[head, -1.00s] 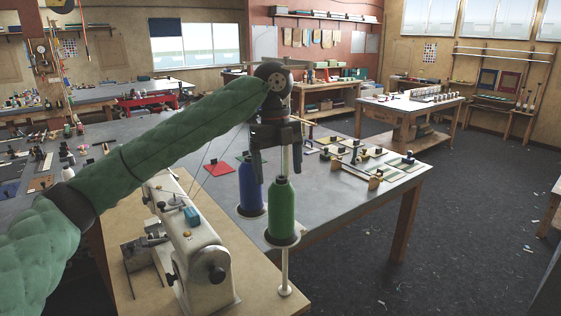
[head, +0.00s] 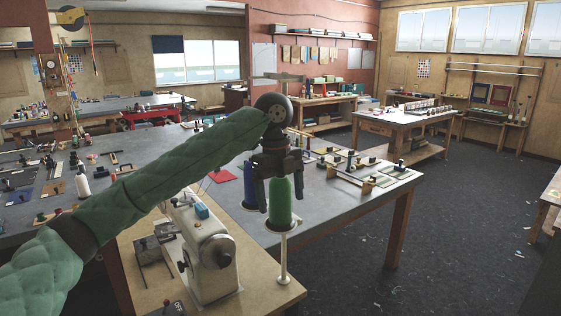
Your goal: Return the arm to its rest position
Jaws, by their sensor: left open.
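My left arm (head: 160,175) comes in from the left in a green quilted sleeve. My left gripper (head: 279,196) points down with its two dark fingers apart. In the picture its fingers overlap the top of a green thread spool (head: 280,211), one finger to each side. I cannot tell whether they are around the spool or in front of it. A blue thread spool (head: 248,197) stands just left of it, partly hidden by the gripper. My right gripper is not in view.
A cream sewing machine (head: 207,255) sits on a wooden board (head: 262,288) below my arm. The grey worktable (head: 330,205) behind holds small tools and pieces. The dark floor (head: 450,240) to the right is mostly open.

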